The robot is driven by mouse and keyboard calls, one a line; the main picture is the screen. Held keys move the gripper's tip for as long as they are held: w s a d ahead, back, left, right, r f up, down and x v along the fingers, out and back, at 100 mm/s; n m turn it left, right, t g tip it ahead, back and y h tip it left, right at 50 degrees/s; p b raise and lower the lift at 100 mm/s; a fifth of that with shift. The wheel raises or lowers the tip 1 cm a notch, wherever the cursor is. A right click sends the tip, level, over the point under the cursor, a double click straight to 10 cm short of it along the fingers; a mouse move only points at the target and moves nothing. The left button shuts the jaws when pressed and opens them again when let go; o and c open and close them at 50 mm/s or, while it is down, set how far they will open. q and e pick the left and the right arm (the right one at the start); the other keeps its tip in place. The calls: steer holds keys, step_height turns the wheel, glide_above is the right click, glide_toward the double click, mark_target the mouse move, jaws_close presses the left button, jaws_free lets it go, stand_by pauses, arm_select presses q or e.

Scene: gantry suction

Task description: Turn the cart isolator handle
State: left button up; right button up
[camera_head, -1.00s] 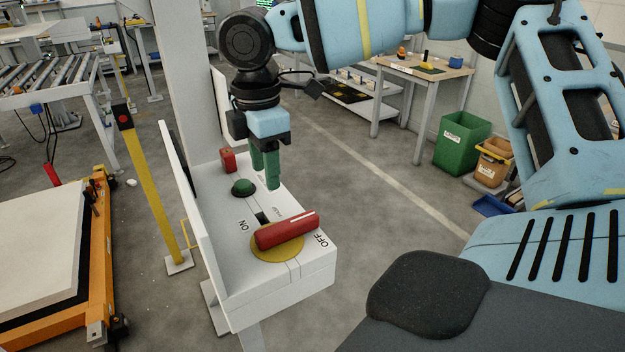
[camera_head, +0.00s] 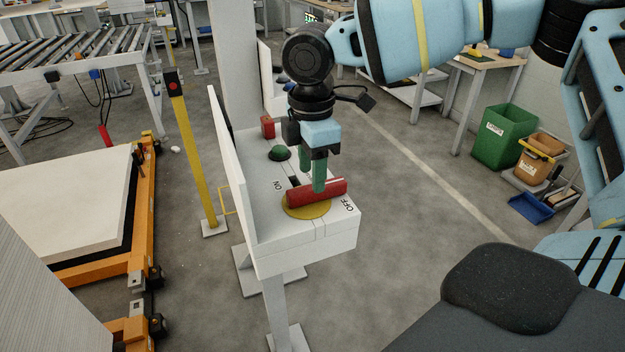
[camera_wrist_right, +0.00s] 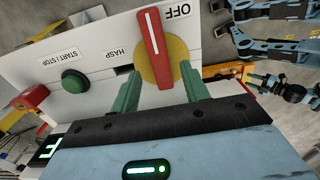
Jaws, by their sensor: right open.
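The isolator handle (camera_head: 318,192) is a red bar with a white line on a yellow disc (camera_head: 293,210), on top of a white box (camera_head: 300,240). One end of the handle lies near the OFF mark; ON is on the other side. My right gripper (camera_head: 312,180) points down just behind the handle, green fingers apart and empty. In the right wrist view the handle (camera_wrist_right: 152,50) stands beyond and between the two fingertips (camera_wrist_right: 160,85); contact cannot be told. What looks like my left gripper (camera_wrist_right: 260,81) shows small at the right edge there, its opening unclear.
A green button (camera_head: 279,152) and a red block (camera_head: 268,127) sit behind the handle on the box. A white upright panel (camera_head: 228,165) borders its left side. A yellow post (camera_head: 195,150) and an orange cart (camera_head: 146,200) stand to the left. The floor right of the box is clear.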

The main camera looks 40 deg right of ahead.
steer(key=shift+f, duration=1.6)
jaws_close()
